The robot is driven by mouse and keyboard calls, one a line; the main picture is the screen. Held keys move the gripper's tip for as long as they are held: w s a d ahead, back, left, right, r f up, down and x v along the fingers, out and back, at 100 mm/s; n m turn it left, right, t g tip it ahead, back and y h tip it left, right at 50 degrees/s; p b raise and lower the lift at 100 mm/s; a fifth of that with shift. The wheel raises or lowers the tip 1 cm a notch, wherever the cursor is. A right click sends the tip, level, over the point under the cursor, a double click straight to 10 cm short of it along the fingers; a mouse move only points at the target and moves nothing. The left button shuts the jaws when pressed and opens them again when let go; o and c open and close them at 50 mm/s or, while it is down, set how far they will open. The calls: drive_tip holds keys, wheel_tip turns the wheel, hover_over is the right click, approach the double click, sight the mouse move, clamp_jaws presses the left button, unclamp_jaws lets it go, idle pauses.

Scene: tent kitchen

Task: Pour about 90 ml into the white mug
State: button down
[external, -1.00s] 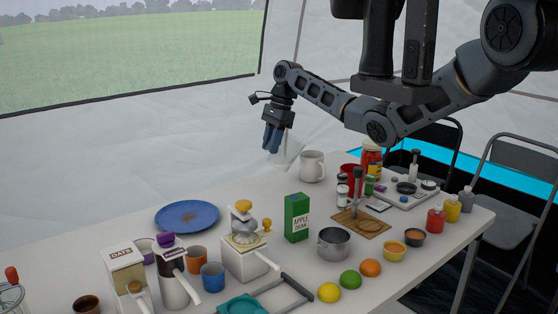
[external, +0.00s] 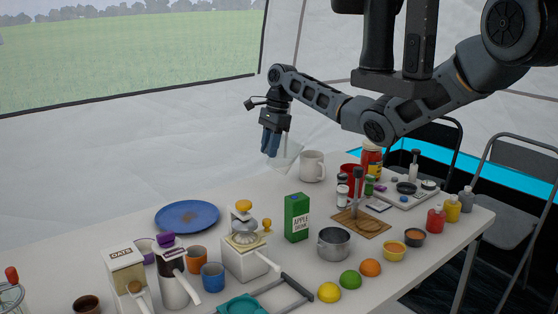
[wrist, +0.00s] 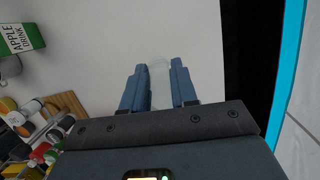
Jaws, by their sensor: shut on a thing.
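The white mug (external: 312,166) stands upright toward the back of the table. My gripper (external: 271,146) is left of the mug and above the table, fingers pointing down. It is shut on a clear, see-through vessel (external: 288,157), which is tilted and close to the mug's left side. I cannot tell whether the vessel touches the mug or how much liquid is in it. In the wrist view, the vessel is a pale shape (wrist: 160,82) between the two blue fingers of my gripper (wrist: 160,80). The mug cannot be made out there, and its inside is hidden.
A green apple drink carton (external: 297,218), a steel pot (external: 334,243) and a juicer (external: 245,250) stand in front. A red mug (external: 350,178) and several jars crowd right of the white mug. A blue plate (external: 187,215) lies left. The table behind the carton is clear.

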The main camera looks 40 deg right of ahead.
drive_tip(key=a+f+h, duration=0.1)
drive_tip(key=f, duration=0.1)
drive_tip(key=a+f+h, duration=0.2)
drive_tip(key=a+f+h+b, duration=0.1)
drive_tip(key=f, duration=0.1)
drive_tip(key=shift+w+a+h, duration=0.15)
drive_tip(key=shift+a+h, duration=0.05)
drive_tip(key=shift+h, duration=0.2)
drive_tip(key=shift+a+f+h+b, duration=0.35)
drive_tip(key=shift+f+h+b, duration=0.35)
drive_tip(key=shift+h+b, duration=0.2)
drive_tip(key=shift+a+f+g, duration=0.1)
drive_tip(key=shift+a+g, duration=0.05)
drive_tip(key=shift+g, duration=0.15)
drive_tip(key=shift+h, duration=0.3)
drive_tip(key=shift+a, duration=0.1)
